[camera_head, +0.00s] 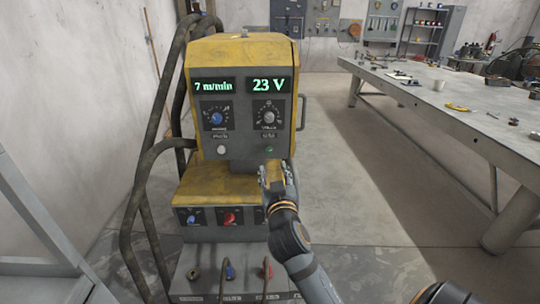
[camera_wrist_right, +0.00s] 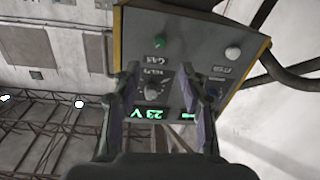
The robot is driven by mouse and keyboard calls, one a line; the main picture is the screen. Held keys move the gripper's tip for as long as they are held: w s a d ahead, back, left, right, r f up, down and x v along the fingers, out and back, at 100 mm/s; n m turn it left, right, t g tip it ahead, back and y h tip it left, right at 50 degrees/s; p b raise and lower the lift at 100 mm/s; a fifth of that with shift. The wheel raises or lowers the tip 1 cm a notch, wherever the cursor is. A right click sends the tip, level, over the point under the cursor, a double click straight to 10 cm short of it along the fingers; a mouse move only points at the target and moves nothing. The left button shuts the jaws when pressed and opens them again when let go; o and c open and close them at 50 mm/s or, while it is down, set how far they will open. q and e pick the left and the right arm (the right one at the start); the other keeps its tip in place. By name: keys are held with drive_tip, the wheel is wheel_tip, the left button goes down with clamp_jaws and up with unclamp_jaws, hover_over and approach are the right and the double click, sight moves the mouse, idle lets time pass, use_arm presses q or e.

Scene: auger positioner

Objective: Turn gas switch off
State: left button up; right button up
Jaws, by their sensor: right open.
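The welding machine (camera_head: 236,75) stands upright with a yellow housing and a dark front panel. A small green button or switch (camera_head: 269,149) is at the panel's lower right. It also shows in the right wrist view (camera_wrist_right: 160,42), with an upside-down label that seems to read GAS. A white button (camera_head: 221,149) is at the lower left; it also shows in the wrist view (camera_wrist_right: 233,52). My right gripper (camera_head: 277,171) is open and empty, just below and in front of the green one. In the wrist view its fingers (camera_wrist_right: 160,85) frame the volts knob (camera_wrist_right: 152,90). My left gripper is not in view.
Displays read 7 m/min (camera_head: 213,86) and 23 V (camera_head: 272,85). A blue knob (camera_head: 217,118) is on the panel; a red knob (camera_head: 229,217) sits on the lower box. Thick hoses (camera_head: 134,220) run down the left. A workbench (camera_head: 450,105) stands right, with free floor between.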

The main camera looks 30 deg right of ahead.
sight(270, 151)
drive_tip(key=x, duration=0.9)
drive_tip(key=shift+w+d+p, duration=0.25)
drive_tip(key=shift+w+p, duration=0.05)
drive_tip(key=shift+p, duration=0.1)
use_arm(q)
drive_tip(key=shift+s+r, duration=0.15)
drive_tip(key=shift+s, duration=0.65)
use_arm(e)
clamp_jaws()
